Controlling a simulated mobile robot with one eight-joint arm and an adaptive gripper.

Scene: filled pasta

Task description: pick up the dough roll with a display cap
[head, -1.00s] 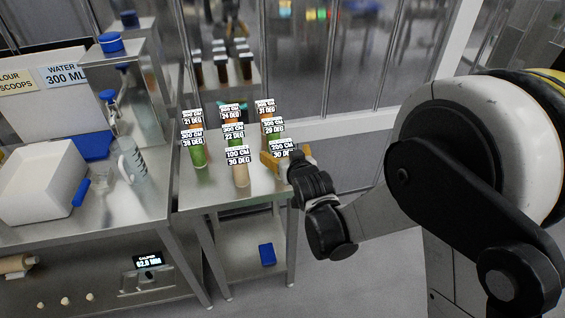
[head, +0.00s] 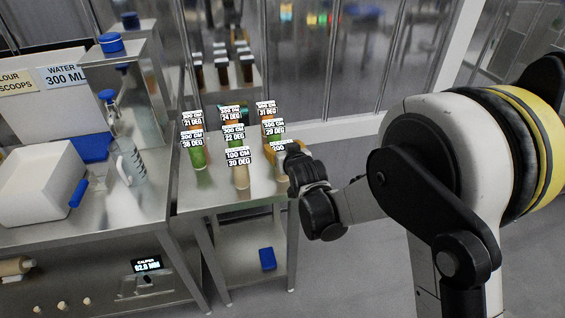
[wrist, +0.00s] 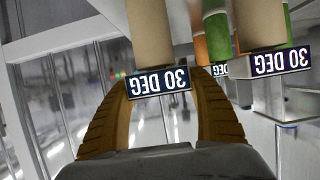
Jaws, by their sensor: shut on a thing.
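Several upright dough rolls with black-and-white display caps stand on the steel table, coloured orange, green and beige. My gripper (head: 276,153) has its yellow-brown fingers around a beige roll (head: 282,172) at the right front, whose cap reads 200 and is partly hidden by the gripper. In the wrist view, which looks inverted, the fingers (wrist: 165,78) close on this beige roll (wrist: 150,38) near its cap (wrist: 158,82), which reads 30 DEG. A second beige roll (head: 241,178) with a 100 CM, 30 DEG cap stands left of it. I cannot tell whether the held roll touches the table.
Green rolls (head: 198,158) stand close by on the same table (head: 215,195). A glass partition (head: 330,70) runs behind it. A jug (head: 131,160) and a white box (head: 40,185) stand on the left counter. A blue object (head: 267,258) lies on the lower shelf.

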